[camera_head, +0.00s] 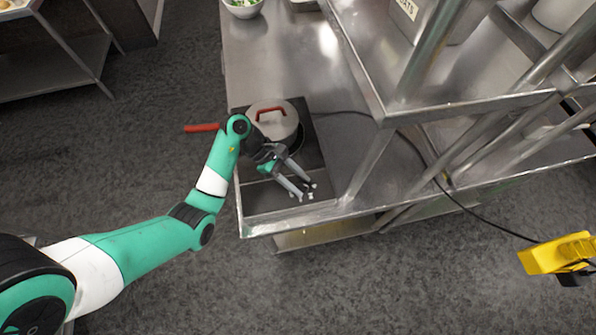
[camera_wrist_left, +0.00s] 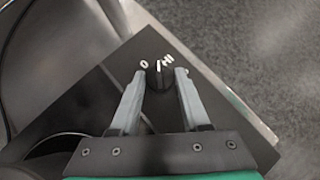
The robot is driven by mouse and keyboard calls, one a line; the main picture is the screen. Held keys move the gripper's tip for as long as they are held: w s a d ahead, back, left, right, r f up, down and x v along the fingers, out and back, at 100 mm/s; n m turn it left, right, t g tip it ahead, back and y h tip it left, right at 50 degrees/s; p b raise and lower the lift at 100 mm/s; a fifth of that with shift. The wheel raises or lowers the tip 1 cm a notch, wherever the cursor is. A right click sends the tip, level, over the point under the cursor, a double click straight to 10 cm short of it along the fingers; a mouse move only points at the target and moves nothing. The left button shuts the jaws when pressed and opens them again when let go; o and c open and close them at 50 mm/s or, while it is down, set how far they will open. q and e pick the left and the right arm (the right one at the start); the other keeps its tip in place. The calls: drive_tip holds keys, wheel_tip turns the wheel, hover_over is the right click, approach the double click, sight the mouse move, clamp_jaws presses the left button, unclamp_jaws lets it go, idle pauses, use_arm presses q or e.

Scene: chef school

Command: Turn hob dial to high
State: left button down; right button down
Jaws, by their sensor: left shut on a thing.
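The black hob (camera_head: 262,198) lies on the steel counter, and its panel also shows in the left wrist view (camera_wrist_left: 95,100). My left gripper (camera_head: 303,192) reaches over the hob's front right part. In the left wrist view its fingertips (camera_wrist_left: 161,78) are on either side of the small dark hob dial (camera_wrist_left: 159,83) and shut on it. White marks "0" (camera_wrist_left: 144,65) and "HI" (camera_wrist_left: 166,61) show just beyond the dial. A white line shows between these marks; the dial's exact setting is hard to read. My right gripper is not in view.
A lidded pot (camera_head: 285,130) with red handles stands on the hob, close behind my left gripper. Steel shelving (camera_head: 440,105) with posts rises on the right. A black cable runs toward a yellow box (camera_head: 555,255). A salad bowl (camera_head: 243,10) stands at the back.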

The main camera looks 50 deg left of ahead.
use_arm(q)
drive_tip(key=shift+w+m+g+h+b, duration=0.15)
drive_tip(key=shift+m+g+h+b, duration=0.15)
drive_tip(key=shift+m+g, duration=0.9)
drive_tip(key=shift+m, duration=0.4)
drive_tip(key=shift+w+m+g+p, duration=0.1)
drive_tip(key=shift+m+g+p, duration=0.25)
drive_tip(key=shift+m, duration=0.25)
drive_tip(key=shift+c, duration=2)
unclamp_jaws()
